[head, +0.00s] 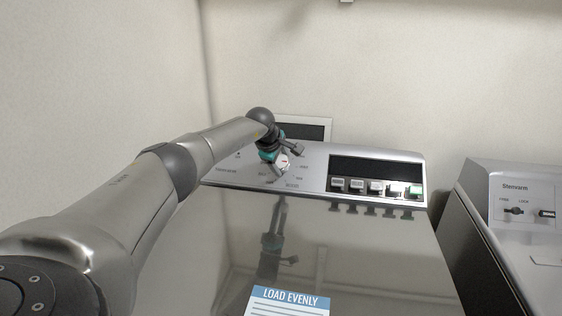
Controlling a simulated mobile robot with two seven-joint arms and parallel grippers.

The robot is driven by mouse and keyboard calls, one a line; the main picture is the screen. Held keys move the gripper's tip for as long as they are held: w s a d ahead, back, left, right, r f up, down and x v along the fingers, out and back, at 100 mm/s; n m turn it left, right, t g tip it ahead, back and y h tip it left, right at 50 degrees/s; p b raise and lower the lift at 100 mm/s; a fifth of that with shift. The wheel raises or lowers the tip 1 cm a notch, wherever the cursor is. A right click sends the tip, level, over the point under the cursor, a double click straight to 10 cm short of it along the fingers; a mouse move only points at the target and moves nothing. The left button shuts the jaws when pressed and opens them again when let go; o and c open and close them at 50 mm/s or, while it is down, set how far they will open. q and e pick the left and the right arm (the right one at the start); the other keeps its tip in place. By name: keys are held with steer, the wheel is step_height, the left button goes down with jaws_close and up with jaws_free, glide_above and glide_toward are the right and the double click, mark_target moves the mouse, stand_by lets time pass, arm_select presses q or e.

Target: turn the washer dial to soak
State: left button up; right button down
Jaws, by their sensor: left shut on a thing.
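The topload washer has a glossy lid (345,265) and a raised control panel (310,180) at its back. The round light-coloured dial (281,162) sits on the left part of the panel, with small printed labels around it. The labels are too small to read surely. My left gripper (284,158) is at the dial and shut on it. The gripper and wrist hide part of the dial, so its pointer setting cannot be told. My right gripper is not in view.
Several push buttons (375,187), one of them green, sit under a dark display (376,169) to the right of the dial. A second machine (512,210) stands at the right, across a narrow gap. A wall rises close behind.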

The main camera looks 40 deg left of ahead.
arm_select(q)
steer(key=m, duration=0.4)
steer(key=shift+m+g, duration=0.3)
steer(key=shift+m, duration=0.1)
stand_by(0.5)
steer(key=o, duration=1.4)
steer(key=shift+p+v, duration=0.4)
steer(key=shift+v, duration=0.85)
steer(key=p+v, duration=0.1)
steer(key=v, duration=1.1)
steer(key=shift+s+d+r, duration=0.15)
steer(key=shift+s+r, duration=0.1)
steer(key=shift+s, duration=0.05)
